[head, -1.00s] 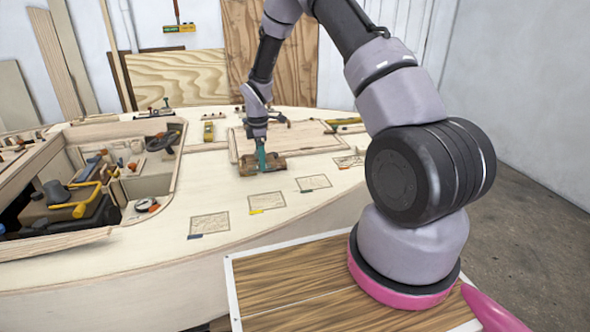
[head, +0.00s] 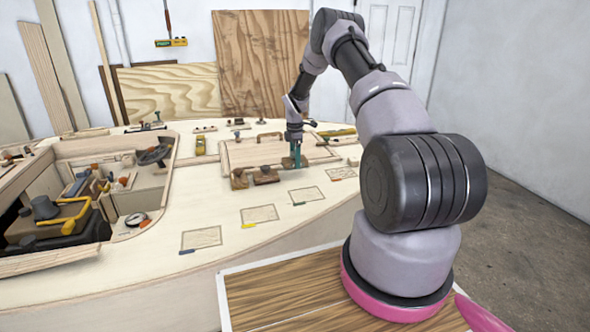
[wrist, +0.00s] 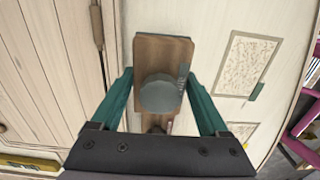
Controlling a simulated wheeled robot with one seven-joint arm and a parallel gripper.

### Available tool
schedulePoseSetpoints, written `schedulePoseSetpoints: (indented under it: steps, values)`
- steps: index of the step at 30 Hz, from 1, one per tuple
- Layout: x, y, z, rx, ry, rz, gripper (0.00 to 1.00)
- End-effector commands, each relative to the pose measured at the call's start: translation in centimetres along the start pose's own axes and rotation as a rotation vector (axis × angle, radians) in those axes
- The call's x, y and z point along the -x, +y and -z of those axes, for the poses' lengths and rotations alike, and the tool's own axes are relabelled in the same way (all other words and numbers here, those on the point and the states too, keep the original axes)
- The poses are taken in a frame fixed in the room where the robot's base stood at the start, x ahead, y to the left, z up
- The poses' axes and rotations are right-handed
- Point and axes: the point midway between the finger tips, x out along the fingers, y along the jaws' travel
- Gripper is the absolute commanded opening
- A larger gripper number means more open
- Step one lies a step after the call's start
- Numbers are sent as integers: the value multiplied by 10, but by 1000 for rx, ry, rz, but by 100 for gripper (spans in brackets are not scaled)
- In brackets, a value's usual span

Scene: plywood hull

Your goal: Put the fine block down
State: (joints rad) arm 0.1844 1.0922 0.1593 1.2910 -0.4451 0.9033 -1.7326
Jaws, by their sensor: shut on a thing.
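The fine block is a brown wooden sanding block with a round grey knob. It shows in the wrist view (wrist: 148,50) between the two teal fingers of my gripper (wrist: 160,92), which is shut on it. In the head view my gripper (head: 295,160) holds the block (head: 288,162) over the deck, near the front edge of a raised wooden panel (head: 250,153). I cannot tell whether the block touches the surface. Four-sided sandpaper-like patches with coloured tabs lie in a row: blue tab (head: 201,237), yellow tab (head: 260,214), another (head: 306,195) and the farthest (head: 341,173).
Two similar blocks, one (head: 239,180) and another (head: 265,176), stand left of my gripper. An open cockpit (head: 110,190) with yellow parts lies at the left. Small tools lie along the deck's far side. Bare deck surrounds the patches.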

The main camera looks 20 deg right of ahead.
Motion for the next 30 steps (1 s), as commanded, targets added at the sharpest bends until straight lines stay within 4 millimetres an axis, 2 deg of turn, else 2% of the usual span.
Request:
schedulePoseSetpoints:
  steps: [10,21,22,23,30]
  values:
    - [-41,0,1,-1,1,0,0]
    - [-45,0,0,-1,0,-1,0]
    - [-45,0,0,-1,0,-1,89]
    - [-45,0,0,-1,0,-1,100]
    - [-44,0,0,-1,0,-1,100]
